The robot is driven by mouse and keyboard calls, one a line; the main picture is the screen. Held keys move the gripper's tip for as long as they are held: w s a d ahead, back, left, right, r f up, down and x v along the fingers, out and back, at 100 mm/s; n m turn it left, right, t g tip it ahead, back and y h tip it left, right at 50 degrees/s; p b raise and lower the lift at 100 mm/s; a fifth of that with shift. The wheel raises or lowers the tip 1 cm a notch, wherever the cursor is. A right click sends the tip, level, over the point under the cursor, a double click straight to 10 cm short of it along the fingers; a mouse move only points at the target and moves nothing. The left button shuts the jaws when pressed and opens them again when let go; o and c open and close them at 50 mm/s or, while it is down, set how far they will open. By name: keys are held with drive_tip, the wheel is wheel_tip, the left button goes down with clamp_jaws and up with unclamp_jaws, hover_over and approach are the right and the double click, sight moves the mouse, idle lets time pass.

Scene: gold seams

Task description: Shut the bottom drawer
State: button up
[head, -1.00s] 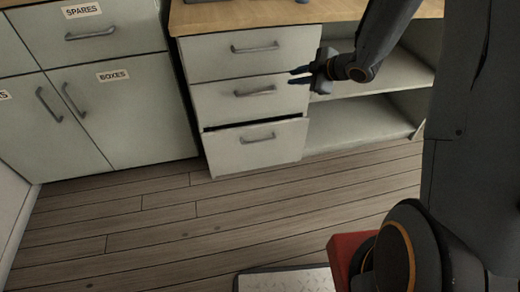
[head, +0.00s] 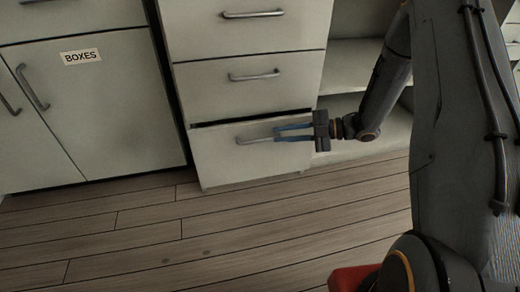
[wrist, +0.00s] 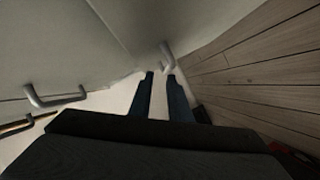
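The bottom drawer (head: 225,165) has a pale grey-green front and stands slightly out from the cabinet, with a dark gap along its top edge. Its grey bar handle (head: 252,140) is partly behind my fingers in the head view. My gripper (head: 276,134) is in front of the drawer's right half, level with the handle. Its two fingers are apart with a gap between them. In the wrist view a handle end (wrist: 167,56) shows just beyond the fingertips (wrist: 160,76). I cannot tell whether the fingers touch the handle or the front.
The middle drawer (head: 210,95) and top drawer (head: 200,35) above look shut. A cupboard labelled BOXES (head: 110,115) stands at left. Open shelves (head: 345,85) are at right, behind my arm. The wooden floor (head: 230,225) in front is clear.

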sight(265, 141)
drive_tip(key=shift+s+f+n+b, duration=0.15)
drive_tip(key=shift+f+b, duration=0.05)
drive_tip(key=shift+f, duration=0.2)
drive_tip(key=shift+s+f+n+b, duration=0.1)
drive_tip(key=shift+f+n+b, duration=0.1)
drive_tip(key=shift+f, duration=0.2)
drive_tip(key=b+x, duration=0.3)
drive_tip(key=x, duration=0.4)
drive_tip(key=shift+a, duration=0.35)
clamp_jaws()
